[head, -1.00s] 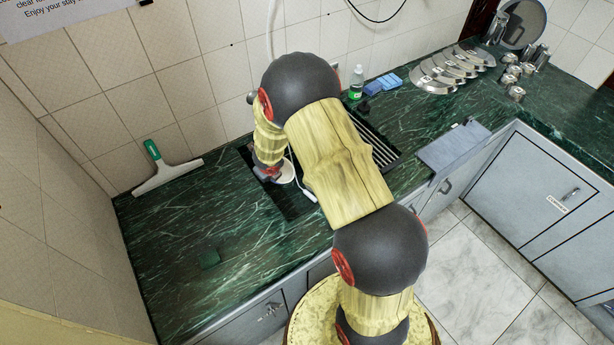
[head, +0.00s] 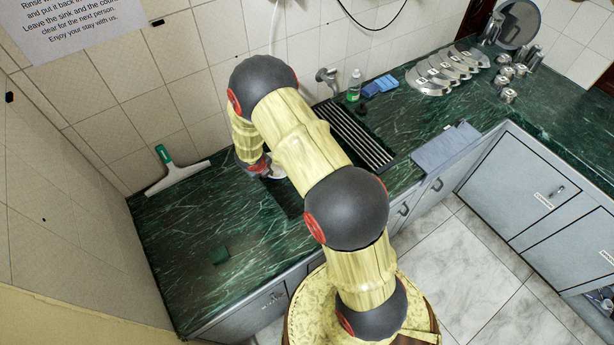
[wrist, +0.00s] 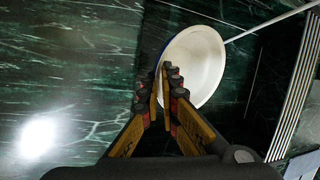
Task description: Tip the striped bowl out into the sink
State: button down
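The bowl (wrist: 205,62) is white inside with a dark blue outer edge; its stripes are not visible. In the wrist view my gripper (wrist: 166,82) is closed at the bowl's near left rim, with the fingers on either side of the wall. In the head view only a small white part of the bowl (head: 277,173) shows beside my gripper (head: 257,167). It is over the left part of the dark sink (head: 288,198), which my arm largely hides. I cannot tell how far the bowl is tilted, and its contents are not visible.
A ribbed drain rack (head: 358,138) lies right of the sink, near a tap (head: 327,76) and a soap bottle (head: 354,86). A squeegee (head: 176,172) leans at the left wall.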

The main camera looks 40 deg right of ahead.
jog(key=shift+w+a+r+n+g+h+p, duration=0.3)
jog(key=shift+w+a+r+g+h+p, duration=0.6)
jog(key=shift+p, duration=4.15)
jog(key=shift+w+a+p, duration=0.2)
jog(key=shift+a+p, duration=0.2)
jog(key=shift+p, duration=0.3)
jog(key=shift+f, duration=0.1)
